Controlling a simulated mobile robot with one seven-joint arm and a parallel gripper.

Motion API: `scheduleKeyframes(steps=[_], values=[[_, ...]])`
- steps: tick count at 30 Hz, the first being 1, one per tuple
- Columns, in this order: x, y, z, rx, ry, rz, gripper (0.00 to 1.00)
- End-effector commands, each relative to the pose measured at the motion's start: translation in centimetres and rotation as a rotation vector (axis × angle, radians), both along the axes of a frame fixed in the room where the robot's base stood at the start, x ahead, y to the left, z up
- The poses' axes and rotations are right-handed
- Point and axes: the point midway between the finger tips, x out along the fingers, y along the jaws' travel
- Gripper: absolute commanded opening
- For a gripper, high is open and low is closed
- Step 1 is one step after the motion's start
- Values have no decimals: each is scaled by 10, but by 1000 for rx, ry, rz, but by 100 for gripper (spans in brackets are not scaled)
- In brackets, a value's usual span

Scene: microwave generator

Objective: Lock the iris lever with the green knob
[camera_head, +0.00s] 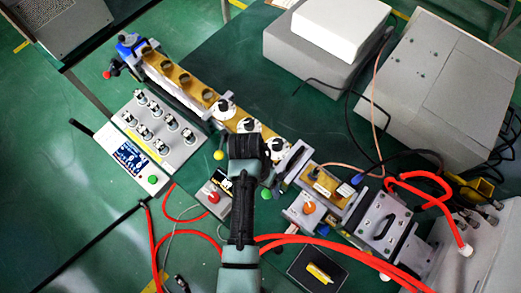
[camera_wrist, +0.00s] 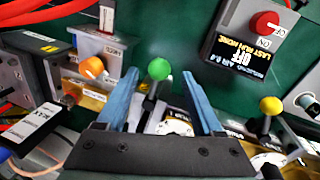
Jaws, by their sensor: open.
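The green knob (camera_wrist: 158,69) is a round ball on a dark lever that rises from a white round dial (camera_wrist: 178,127). In the wrist view my gripper (camera_wrist: 160,76) is open, with one blue finger on each side of the green knob and its lever. A gap shows on both sides, so the fingers do not appear to touch it.
A yellow knob (camera_wrist: 271,105) stands on a similar lever to the right. A red-knob switch box (camera_wrist: 265,22) is above it. An orange knob (camera_wrist: 91,67) sits on a block at left. Red hoses (camera_head: 330,251) cross the bench near my arm.

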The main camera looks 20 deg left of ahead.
Motion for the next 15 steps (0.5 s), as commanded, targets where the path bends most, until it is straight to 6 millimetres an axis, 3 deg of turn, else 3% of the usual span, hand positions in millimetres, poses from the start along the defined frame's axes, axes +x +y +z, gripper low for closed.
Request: scheduleKeyframes(steps=[9,15], values=[[4,14,68,2,-7,1,68],[3,19,101,1,-3,2,68]])
